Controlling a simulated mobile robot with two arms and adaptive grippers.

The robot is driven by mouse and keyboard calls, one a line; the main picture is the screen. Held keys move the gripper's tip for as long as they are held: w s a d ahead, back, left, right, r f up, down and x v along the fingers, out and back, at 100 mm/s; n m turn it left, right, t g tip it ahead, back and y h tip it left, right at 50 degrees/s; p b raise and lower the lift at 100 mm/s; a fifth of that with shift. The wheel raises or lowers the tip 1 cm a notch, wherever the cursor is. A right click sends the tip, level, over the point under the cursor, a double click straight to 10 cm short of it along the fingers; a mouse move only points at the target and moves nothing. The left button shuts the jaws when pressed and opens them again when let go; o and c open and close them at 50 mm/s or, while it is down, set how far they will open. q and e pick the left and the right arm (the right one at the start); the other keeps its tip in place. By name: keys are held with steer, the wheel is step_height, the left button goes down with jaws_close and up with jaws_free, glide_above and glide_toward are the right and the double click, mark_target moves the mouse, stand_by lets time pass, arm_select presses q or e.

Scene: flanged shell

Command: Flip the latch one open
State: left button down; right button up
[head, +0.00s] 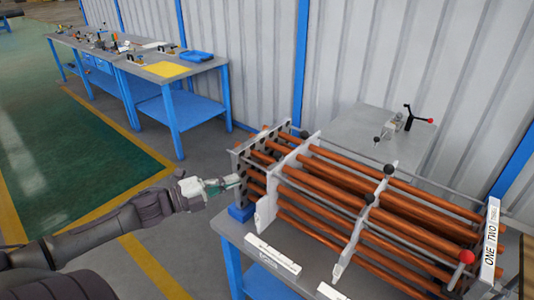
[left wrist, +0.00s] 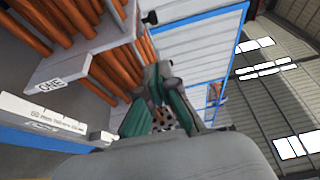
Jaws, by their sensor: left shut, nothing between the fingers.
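The shell is an open frame of copper-coloured tubes (head: 330,185) held by grey plates on a table. A white sign (head: 490,245) reading "ONE" and "TWO" stands at its right end. A red-knobbed lever (head: 467,257) is beside the sign; I cannot tell whether it is latch one. A plate marked "ONE" (left wrist: 58,82) shows in the left wrist view. My left gripper (head: 238,181) is shut and empty at the left end of the frame, close to the perforated end plate (head: 238,162). Contact is unclear. Its green fingers also show in the left wrist view (left wrist: 160,88).
A second red-knobbed clamp (head: 408,118) stands on the grey table (head: 355,128) behind the tubes. A white label strip (head: 272,254) lies along the front edge. Blue-legged benches (head: 150,68) with tools stand far left. The floor left of the frame is clear.

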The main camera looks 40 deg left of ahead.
mark_target(268, 172)
arm_select(q)
steer(key=p+x, duration=0.1)
steer(key=x, duration=0.3)
steer(key=a+p+x, duration=0.1)
steer(key=x, duration=0.3)
steer(key=w+a+p+x, duration=0.1)
steer(key=x, duration=0.3)
steer(key=shift+w+a, duration=0.1)
steer(key=shift+w, duration=0.3)
arm_select(e)
steer(key=r, duration=0.1)
steer(key=s+r, duration=0.1)
steer(key=r, duration=0.1)
steer(key=shift+r, duration=0.1)
steer(key=shift+d, duration=0.15)
